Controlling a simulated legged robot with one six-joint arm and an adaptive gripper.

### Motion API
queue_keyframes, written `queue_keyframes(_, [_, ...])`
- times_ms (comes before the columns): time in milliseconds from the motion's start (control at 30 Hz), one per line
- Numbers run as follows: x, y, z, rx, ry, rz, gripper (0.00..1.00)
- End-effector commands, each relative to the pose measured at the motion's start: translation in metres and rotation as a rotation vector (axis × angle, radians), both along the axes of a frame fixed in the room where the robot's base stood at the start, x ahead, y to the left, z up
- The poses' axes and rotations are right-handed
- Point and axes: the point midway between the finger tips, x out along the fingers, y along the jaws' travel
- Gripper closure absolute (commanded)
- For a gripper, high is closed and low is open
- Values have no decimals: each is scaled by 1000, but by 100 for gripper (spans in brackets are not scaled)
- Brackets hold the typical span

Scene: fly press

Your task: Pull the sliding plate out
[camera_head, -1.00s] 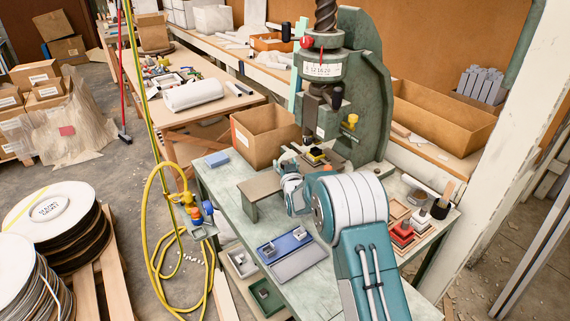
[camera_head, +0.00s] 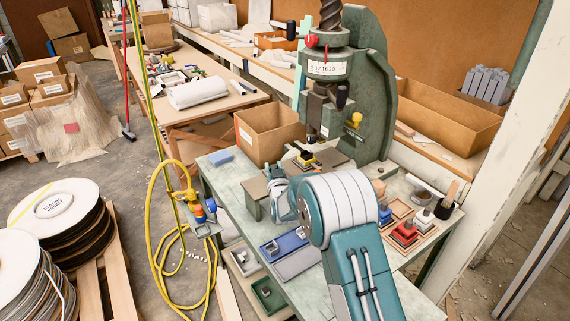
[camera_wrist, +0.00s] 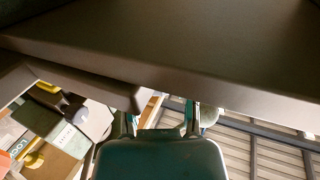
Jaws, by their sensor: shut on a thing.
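The fly press (camera_head: 372,100) stands upright on the bench, its ram above the bed. The sliding plate (camera_head: 292,165) lies low at the front-left of the press bed, with a yellow and black piece (camera_head: 307,159) on it. My gripper (camera_head: 276,174) is at the plate's front end, largely hidden by my own wrist and arm. In the wrist view my gripper (camera_wrist: 160,115) has its fingers partly in sight, and the contact is hidden. A broad grey-brown surface fills the top of that view; I cannot tell which part it is.
A grey-brown stand (camera_head: 252,192) is close beside my wrist. A cardboard box (camera_head: 268,135) stands left of the press. A blue tray (camera_head: 285,245) lies at the bench's front, and red and blue stamps (camera_head: 404,232) are to the right. A yellow hose (camera_head: 155,215) hangs at the left.

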Motion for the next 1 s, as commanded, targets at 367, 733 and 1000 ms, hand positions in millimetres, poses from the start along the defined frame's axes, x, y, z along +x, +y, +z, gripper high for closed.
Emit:
queue_keyframes(367, [-46,70,0,-1,1,5,100])
queue_keyframes(733, [-63,96,0,0,-1,3,100])
queue_keyframes(1000, [-64,97,0,0,0,3,100])
